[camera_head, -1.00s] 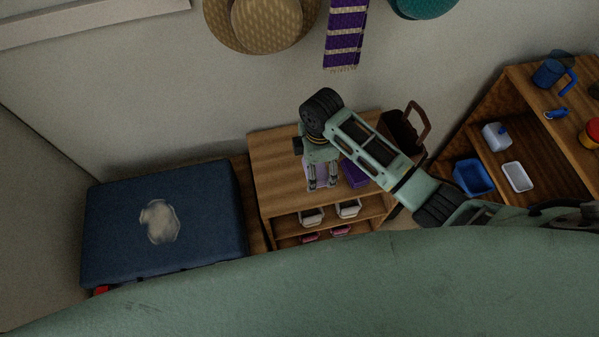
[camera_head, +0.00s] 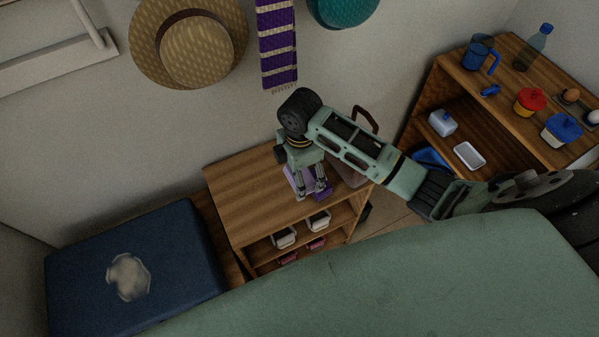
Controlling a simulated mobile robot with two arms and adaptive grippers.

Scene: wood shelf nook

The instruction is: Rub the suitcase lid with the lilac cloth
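The suitcase lid (camera_head: 178,245), dark blue and flat, is at the lower left with a pale greyish patch (camera_head: 128,277) on it. The lilac cloth (camera_head: 291,183) lies on the top of the low wooden shelf, partly hidden by my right gripper. My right gripper (camera_head: 311,193) points down over the cloth, its two fingers apart. I cannot tell whether the fingertips touch the cloth. A darker purple item (camera_head: 321,190) shows beside the fingers. My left gripper is not in view.
The low shelf (camera_head: 238,197) has free top space left of my gripper and white and pink items below. A brown-handled object (camera_head: 367,117) stands behind it. Hats and a scarf hang on the wall.

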